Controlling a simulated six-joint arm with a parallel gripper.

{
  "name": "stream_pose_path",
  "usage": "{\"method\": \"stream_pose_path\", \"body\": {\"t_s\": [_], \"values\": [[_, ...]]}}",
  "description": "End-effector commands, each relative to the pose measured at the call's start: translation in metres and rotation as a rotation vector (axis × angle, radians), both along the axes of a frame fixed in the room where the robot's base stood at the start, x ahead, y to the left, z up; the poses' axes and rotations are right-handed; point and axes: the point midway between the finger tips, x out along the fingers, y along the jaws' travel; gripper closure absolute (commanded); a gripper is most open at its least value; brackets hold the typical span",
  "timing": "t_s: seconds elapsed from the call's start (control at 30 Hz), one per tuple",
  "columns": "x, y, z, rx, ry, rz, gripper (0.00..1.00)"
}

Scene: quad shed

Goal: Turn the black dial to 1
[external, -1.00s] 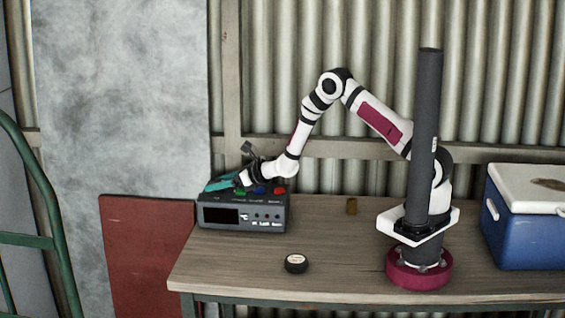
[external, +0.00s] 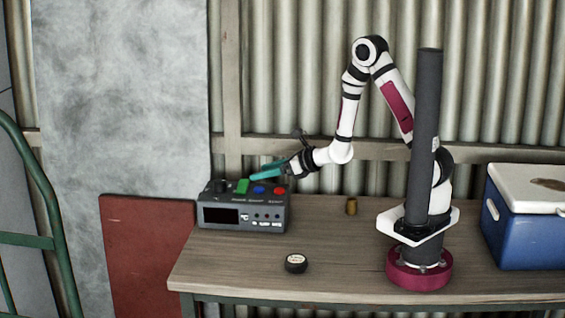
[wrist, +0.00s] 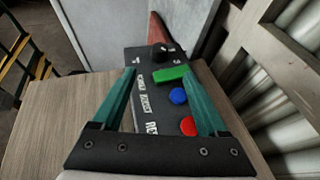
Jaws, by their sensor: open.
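The black dial (external: 219,186) sits at the left end of the top of a dark control box (external: 242,216). In the wrist view the dial (wrist: 160,54) is at the far end of the box, with small white marks around it that are too small to read surely. Which mark it points to I cannot tell. My gripper (external: 256,172) has teal fingers and is above the box's right half, apart from the dial. In the wrist view my gripper (wrist: 159,69) is open and empty, its fingers spread either side of the box.
A green block-shaped control (external: 242,186), a blue button (external: 259,190) and a red button (external: 279,190) line the box top beside the dial. A small black puck (external: 296,263) and a brown cylinder (external: 351,206) stand on the table. A blue cooler (external: 525,220) is at right.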

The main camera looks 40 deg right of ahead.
Motion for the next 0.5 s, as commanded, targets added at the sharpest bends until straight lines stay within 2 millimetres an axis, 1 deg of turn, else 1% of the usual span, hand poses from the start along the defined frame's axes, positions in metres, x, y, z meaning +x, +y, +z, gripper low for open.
{"method": "stream_pose_path", "body": {"t_s": [0.07,0.13,0.17,0.2,0.23,0.27,0.3,0.33,0.37,0.4,0.47,0.5], "values": [[0.001,0.003,0.001,-0.002,-0.006,0.013,0.2],[0.004,0.023,0.01,-0.024,-0.05,0.116,0.2],[0.005,0.038,0.018,-0.045,-0.089,0.2,0.2],[0.005,0.064,0.03,-0.089,-0.16,0.35,0.2],[0.001,0.085,0.039,-0.137,-0.226,0.484,0.2],[-0.004,0.105,0.048,-0.199,-0.302,0.629,0.2],[-0.014,0.126,0.056,-0.298,-0.409,0.828,0.2],[-0.022,0.137,0.059,-0.384,-0.49,0.974,0.2],[-0.029,0.143,0.059,-0.479,-0.57,1.114,0.2],[-0.035,0.145,0.058,-0.617,-0.672,1.294,0.2],[-0.034,0.136,0.053,-0.853,-0.815,1.541,0.2],[-0.026,0.125,0.051,-1.021,-0.897,1.688,0.2]]}}
